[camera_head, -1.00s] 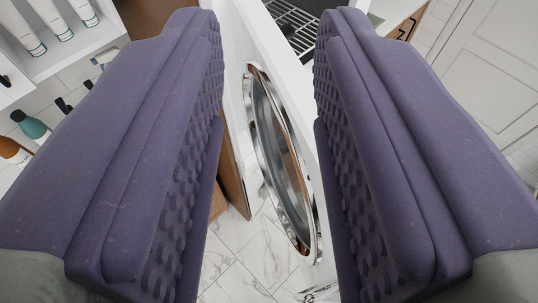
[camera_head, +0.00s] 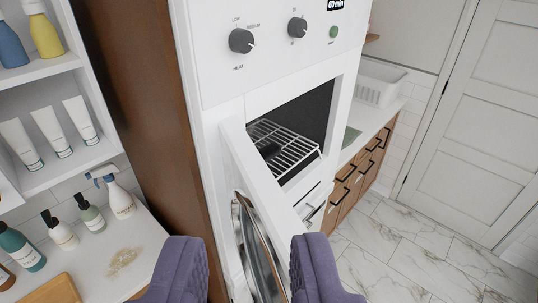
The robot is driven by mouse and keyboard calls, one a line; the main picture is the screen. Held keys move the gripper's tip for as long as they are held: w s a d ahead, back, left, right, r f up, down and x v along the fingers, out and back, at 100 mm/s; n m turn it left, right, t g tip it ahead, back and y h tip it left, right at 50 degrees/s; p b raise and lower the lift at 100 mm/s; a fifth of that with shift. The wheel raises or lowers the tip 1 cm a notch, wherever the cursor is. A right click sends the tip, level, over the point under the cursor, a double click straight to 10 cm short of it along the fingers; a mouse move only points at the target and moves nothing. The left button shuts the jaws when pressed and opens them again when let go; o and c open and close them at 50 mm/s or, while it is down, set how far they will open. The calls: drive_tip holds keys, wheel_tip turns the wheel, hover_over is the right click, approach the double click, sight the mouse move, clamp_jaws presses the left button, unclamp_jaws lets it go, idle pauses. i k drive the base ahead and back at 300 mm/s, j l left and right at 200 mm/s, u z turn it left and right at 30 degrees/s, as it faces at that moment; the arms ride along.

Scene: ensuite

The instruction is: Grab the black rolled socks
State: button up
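A small dark shape (camera_head: 268,150), which may be the black rolled socks, lies on the wire rack (camera_head: 296,152) inside the open white appliance (camera_head: 335,105). It is hard to make out against the dark interior. The appliance's white door (camera_head: 245,165), with a round chrome-rimmed window, stands open towards me. My gripper (camera_head: 246,262) shows at the bottom edge as two purple padded fingers set wide apart. It is open and empty, below and in front of the rack, with the door's round window showing between the fingers.
A brown panel (camera_head: 135,85) flanks the appliance on the left. Beside it is a counter (camera_head: 150,232) with several bottles and shelves above. On the right are a wooden cabinet (camera_head: 350,190) with a white basket (camera_head: 378,84), a white door (camera_head: 480,110) and clear marble floor (camera_head: 410,245).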

sight(270, 150)
drive_tip(key=i+l, duration=0.3)
drive_tip(key=i+l+u, duration=0.15)
drive_tip(key=l, duration=0.3)
drive_tip(key=i+l, duration=0.4)
drive_tip(key=i+l+u, duration=0.15)
drive_tip(key=l, duration=0.3)
drive_tip(key=i+l, duration=0.35)
drive_tip(key=l+u, duration=0.05)
